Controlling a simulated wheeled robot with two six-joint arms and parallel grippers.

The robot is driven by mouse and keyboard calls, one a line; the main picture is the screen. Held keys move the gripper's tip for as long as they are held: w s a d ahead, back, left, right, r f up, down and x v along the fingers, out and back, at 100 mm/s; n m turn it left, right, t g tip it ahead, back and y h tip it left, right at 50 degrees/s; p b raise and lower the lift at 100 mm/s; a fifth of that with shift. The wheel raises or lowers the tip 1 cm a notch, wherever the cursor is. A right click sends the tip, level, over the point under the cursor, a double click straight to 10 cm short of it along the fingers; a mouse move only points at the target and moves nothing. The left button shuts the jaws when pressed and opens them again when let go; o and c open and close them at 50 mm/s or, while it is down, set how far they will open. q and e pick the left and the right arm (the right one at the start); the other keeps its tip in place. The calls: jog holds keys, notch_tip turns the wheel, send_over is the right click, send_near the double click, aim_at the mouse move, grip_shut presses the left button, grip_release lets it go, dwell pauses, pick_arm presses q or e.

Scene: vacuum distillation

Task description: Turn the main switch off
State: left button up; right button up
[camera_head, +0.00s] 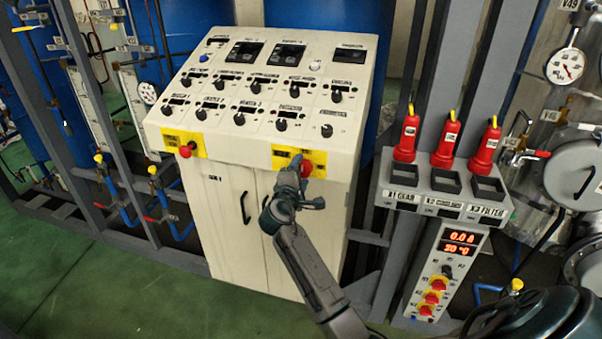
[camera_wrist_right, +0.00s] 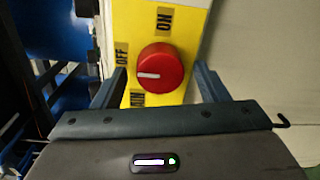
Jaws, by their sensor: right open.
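The main switch is a red round knob (camera_wrist_right: 160,68) on a yellow plate (camera_wrist_right: 183,35) marked ON, OFF and MAIN. In the right wrist view its white mark points left, below the OFF label and above the MAIN label. In the head view the plate (camera_head: 318,158) is at the lower right of the cream console's sloping front, with the knob (camera_head: 306,168) partly behind my gripper. My right gripper (camera_head: 291,178) is in front of it. In the right wrist view its open fingers (camera_wrist_right: 160,84) stand either side of the knob, with gaps. My left gripper is out of view.
The cream console (camera_head: 230,180) has several black knobs above and another red knob (camera_head: 187,150) on a yellow plate at left. Right of it, red-handled tools (camera_head: 407,135) stand over a holder and a red-digit control box (camera_head: 445,265). Green floor lies open at left.

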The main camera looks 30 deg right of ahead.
jog(key=b+v, duration=0.3)
jog(key=v, duration=0.7)
